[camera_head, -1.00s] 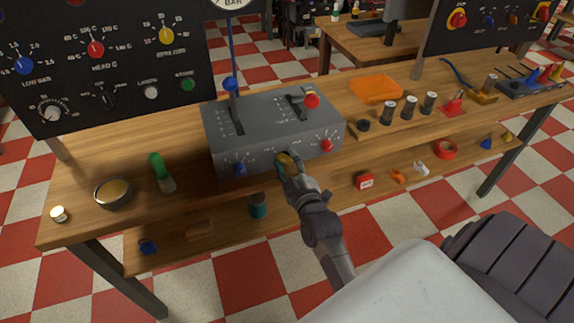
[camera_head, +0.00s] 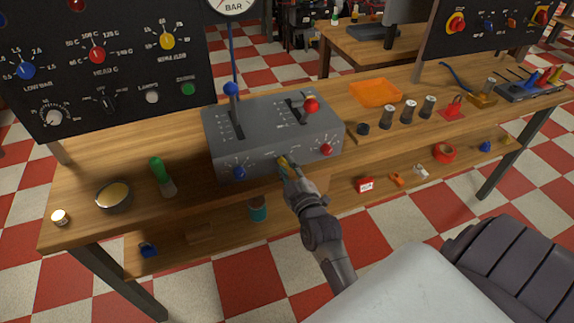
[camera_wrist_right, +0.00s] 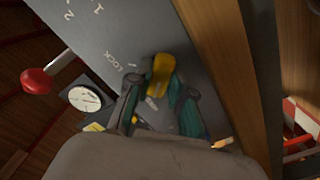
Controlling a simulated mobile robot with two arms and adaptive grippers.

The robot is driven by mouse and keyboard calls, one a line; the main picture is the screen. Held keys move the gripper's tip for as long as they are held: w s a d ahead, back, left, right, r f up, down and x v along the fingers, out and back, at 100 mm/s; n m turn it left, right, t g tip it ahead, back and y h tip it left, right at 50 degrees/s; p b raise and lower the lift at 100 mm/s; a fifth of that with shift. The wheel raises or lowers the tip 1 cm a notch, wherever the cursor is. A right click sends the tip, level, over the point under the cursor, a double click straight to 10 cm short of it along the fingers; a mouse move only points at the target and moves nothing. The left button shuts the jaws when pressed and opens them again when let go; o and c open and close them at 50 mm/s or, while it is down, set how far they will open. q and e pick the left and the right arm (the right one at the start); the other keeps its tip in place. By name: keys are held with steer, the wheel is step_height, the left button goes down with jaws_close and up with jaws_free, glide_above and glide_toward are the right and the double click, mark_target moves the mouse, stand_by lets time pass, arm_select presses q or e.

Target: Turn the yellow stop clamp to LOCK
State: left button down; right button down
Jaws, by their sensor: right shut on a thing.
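The yellow stop clamp (camera_head: 282,160) sits on the lower front face of the grey control box (camera_head: 262,118), between a blue knob and a red knob. My right gripper (camera_head: 287,168) reaches it from the front and is shut on it. In the right wrist view the yellow clamp (camera_wrist_right: 161,72) stands up between the dark fingers of my right gripper (camera_wrist_right: 158,88). The printed word LOCK (camera_wrist_right: 112,60) shows on the grey face to the left of the clamp. The fingers hide part of the clamp. My left gripper is out of view.
The blue knob (camera_head: 239,171) and red knob (camera_head: 326,149) flank the clamp on the same face. A blue-topped lever (camera_head: 231,89) and red-topped lever (camera_head: 311,106) rise from the box.

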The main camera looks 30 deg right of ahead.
steer(key=m+p, duration=0.2)
steer(key=m, duration=0.2)
steer(key=shift+r, duration=0.1)
steer(key=m+p, duration=0.2)
steer(key=m, duration=0.2)
steer(key=shift+m, duration=0.4)
steer(key=m+p, duration=0.1)
steer(key=m, duration=0.3)
steer(key=shift+m+p, duration=0.35)
steer(key=shift+m, duration=1.75)
steer(key=c, duration=1)
jaws_free()
steer(key=shift+c, duration=0.2)
